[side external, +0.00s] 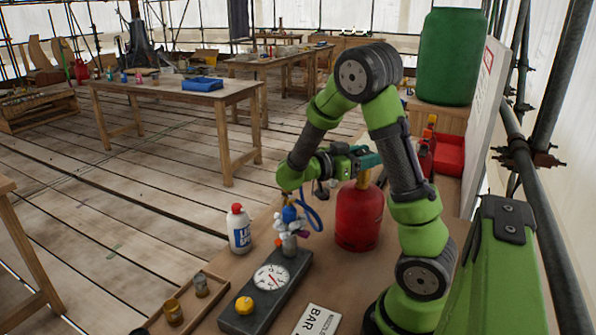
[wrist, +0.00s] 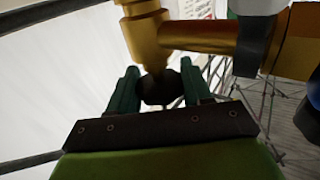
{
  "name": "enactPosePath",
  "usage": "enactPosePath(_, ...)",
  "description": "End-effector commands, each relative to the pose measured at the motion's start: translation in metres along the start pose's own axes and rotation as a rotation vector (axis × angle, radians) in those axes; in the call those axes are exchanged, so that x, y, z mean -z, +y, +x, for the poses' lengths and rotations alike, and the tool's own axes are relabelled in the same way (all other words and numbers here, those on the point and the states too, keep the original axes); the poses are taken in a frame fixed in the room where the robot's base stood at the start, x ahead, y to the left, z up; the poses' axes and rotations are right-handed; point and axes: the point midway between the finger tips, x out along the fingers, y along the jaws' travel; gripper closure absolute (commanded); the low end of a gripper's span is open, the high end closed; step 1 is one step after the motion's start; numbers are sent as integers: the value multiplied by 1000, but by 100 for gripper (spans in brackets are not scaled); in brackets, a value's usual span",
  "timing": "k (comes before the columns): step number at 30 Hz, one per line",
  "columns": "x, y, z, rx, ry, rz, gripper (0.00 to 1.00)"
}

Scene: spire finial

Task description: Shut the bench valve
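A brass valve (wrist: 148,40) with a dark round knob (wrist: 160,88) fills the upper middle of the wrist view. In the side view, a brass part (side external: 364,178) shows on top of the red gas cylinder (side external: 360,217) on the bench. My gripper (side external: 372,158) is at the cylinder's top, coming in from the left. In the wrist view, its two green fingers (wrist: 160,82) stand on either side of the dark knob, which fills the gap between them. Whether they press on it cannot be told. The far side of the knob is hidden.
A pressure gauge unit (side external: 271,278) with a blue-topped fitting (side external: 290,215) and a blue hose stands left of the cylinder. A white bottle with a red cap (side external: 239,229) and a wooden tray (side external: 203,311) are further left. A green drum (side external: 447,57) and a red bin (side external: 450,154) are behind.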

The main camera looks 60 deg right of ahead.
Motion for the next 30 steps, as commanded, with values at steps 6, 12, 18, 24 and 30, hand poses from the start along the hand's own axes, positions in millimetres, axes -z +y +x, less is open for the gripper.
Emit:
enactPosePath(6,-1,0,0,-3,-4,2,81)
enactPosePath(12,-2,-1,-1,-124,-2,3,81)
enactPosePath(18,-2,0,-1,-255,-4,3,81)
enactPosePath(24,-2,0,-1,-276,-7,2,81)
enactPosePath(30,-2,0,-1,-274,-7,2,43)
